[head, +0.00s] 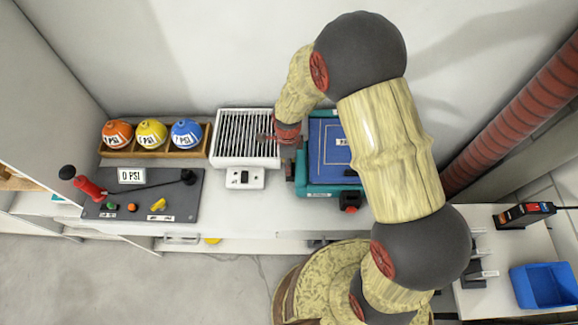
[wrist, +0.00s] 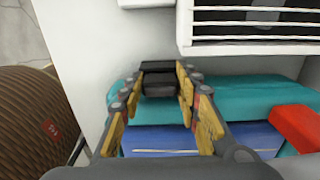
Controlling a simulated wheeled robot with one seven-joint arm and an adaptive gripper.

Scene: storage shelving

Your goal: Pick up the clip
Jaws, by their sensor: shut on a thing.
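My gripper (wrist: 160,72) is shut on a small black blocky thing that I take to be the clip (wrist: 159,87). The yellow-padded fingers press it from both sides in the wrist view. It is at the edge of the teal case (wrist: 240,100), on the side facing the white grilled box. I cannot tell whether it touches the case or the counter. In the head view my arm reaches over the counter, with its end between the grilled box and the teal case (head: 318,191). A dark shape shows there, but the clip is not clear.
The white grilled box (head: 245,162) stands close by on the left, with a white switch box (head: 246,179) before it. A control panel (head: 150,205) and a wooden rack (head: 153,153) of coloured balls stand further left. A blue bin (head: 541,286) sits at the lower right.

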